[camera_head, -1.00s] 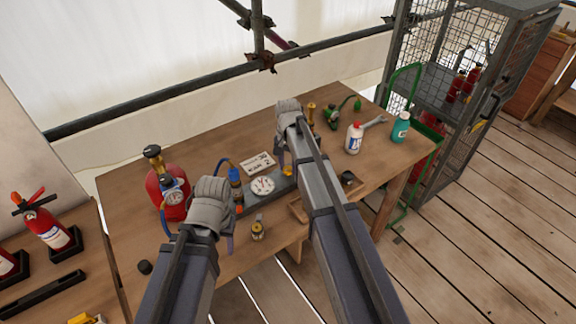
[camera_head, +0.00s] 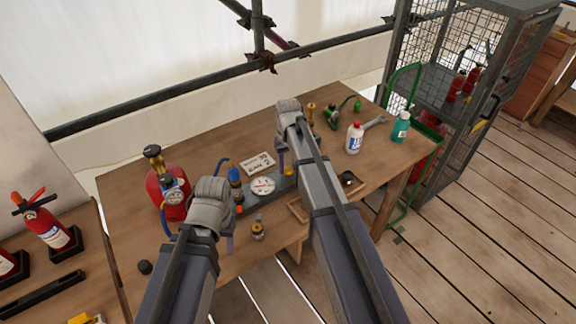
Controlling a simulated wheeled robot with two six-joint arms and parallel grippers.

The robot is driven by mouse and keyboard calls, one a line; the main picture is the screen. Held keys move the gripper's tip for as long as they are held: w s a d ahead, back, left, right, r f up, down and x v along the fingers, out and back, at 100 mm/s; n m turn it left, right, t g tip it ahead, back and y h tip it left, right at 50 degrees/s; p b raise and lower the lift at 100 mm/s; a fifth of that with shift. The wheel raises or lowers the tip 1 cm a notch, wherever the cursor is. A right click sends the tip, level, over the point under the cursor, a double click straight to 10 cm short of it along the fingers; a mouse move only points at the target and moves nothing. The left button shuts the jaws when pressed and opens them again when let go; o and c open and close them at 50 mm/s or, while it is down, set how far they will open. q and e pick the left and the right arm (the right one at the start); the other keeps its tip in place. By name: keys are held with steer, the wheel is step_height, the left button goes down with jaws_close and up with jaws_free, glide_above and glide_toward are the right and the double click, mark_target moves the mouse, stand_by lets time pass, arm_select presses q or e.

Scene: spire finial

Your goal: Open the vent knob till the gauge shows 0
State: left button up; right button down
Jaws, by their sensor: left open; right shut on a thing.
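A round white gauge (camera_head: 263,186) sits on a grey manifold block (camera_head: 275,184) on the workbench. Its thin needle shows, but the reading is too small to make out. A small yellow knob (camera_head: 288,171) is at the block's right end, right at the fingertips of my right gripper (camera_head: 283,158). That gripper points down and is shut on the knob, partly hiding it; I take this to be the vent knob. My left gripper (camera_head: 231,238) is open and empty, left of a small brass fitting (camera_head: 257,231), apart from the gauge.
A red cylinder (camera_head: 172,195) with a blue hose stands left of the block. A printed card (camera_head: 258,163) lies behind the gauge. A white bottle (camera_head: 354,138), a teal bottle (camera_head: 401,127) and a wrench (camera_head: 374,122) are at the right. The bench's front left is mostly clear.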

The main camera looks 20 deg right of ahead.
mark_target(288, 168)
steer(key=shift+n, duration=0.4)
steer(key=shift+c, duration=2.2)
jaws_free()
arm_select(q)
steer(key=shift+r, duration=0.15)
arm_select(e)
steer(key=shift+r, duration=0.15)
step_height(288, 168, up, 8)
steer(key=p, duration=0.8)
steer(key=shift+f, duration=0.2)
arm_select(q)
step_height(288, 168, up, 8)
steer(key=shift+f, duration=0.25)
